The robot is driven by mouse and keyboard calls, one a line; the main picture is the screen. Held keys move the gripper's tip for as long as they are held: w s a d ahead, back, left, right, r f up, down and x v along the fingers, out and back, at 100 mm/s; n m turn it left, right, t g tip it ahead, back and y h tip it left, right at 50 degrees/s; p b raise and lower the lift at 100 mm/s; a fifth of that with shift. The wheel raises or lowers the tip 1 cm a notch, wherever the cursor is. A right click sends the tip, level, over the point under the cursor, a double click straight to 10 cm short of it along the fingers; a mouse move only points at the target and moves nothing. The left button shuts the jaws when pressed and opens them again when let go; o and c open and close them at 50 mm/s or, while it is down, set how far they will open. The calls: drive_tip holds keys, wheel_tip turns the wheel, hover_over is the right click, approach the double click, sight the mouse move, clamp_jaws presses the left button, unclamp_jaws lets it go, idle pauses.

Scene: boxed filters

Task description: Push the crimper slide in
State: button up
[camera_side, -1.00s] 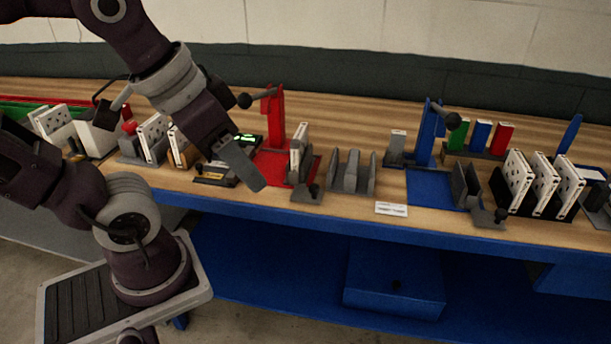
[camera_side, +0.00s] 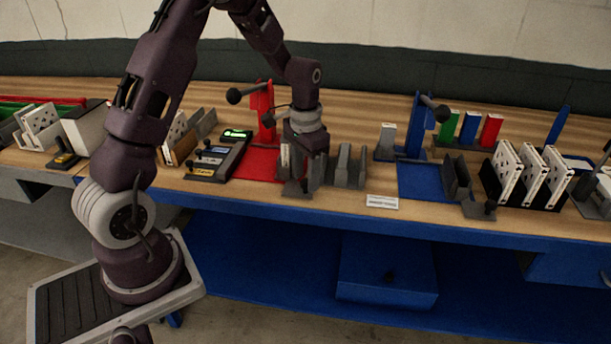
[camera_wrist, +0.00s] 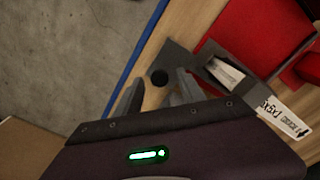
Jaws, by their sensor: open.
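The red crimper station (camera_side: 264,112) stands on the bench with a red base plate (camera_side: 262,166) and a lever with a dark ball. Its grey slide (camera_side: 296,188) sits at the front right of that plate, near the bench edge. In the side view my wrist hides part of the slide.
A grey slotted holder (camera_side: 348,168) stands close to the right of my wrist. A blue station (camera_side: 415,128) with its own slide (camera_side: 458,185) is farther right. A panel with levers (camera_side: 216,160) is to the left. The blue bench edge (camera_wrist: 140,50) runs beside the knob.

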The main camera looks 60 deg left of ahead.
drive_tip(key=shift+f, duration=0.3)
clamp_jaws()
idle(1.2)
